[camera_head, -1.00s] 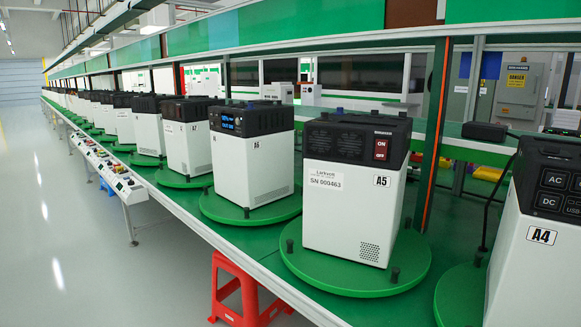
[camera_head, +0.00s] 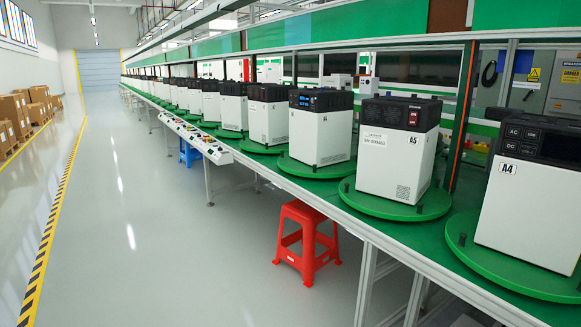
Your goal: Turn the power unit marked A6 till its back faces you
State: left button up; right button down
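The power unit A6 (camera_head: 318,137) is a white box with a black top and a lit blue display on its upper front. It stands upright on a round green turntable (camera_head: 296,168) on the line. Its display side and a side face with a vent show; its back is hidden. Its mark is too small to read clearly now, but reads A6 in the earlier picture. Neither of my grippers is in view.
Unit A5 (camera_head: 390,165) and unit A4 (camera_head: 525,205) stand on turntables to the right. More units (camera_head: 268,120) recede leftward. A red stool (camera_head: 308,240) stands below the line's edge. A control panel rail (camera_head: 195,138) runs alongside.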

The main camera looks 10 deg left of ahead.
aim_at(284, 162)
jog(key=u, duration=0.9)
jog(key=i, duration=0.9)
jog(key=u, duration=0.75)
jog(key=i, duration=1.15)
jog(key=z, duration=1.05)
jog(key=i, duration=0.6)
jog(key=z, duration=0.55)
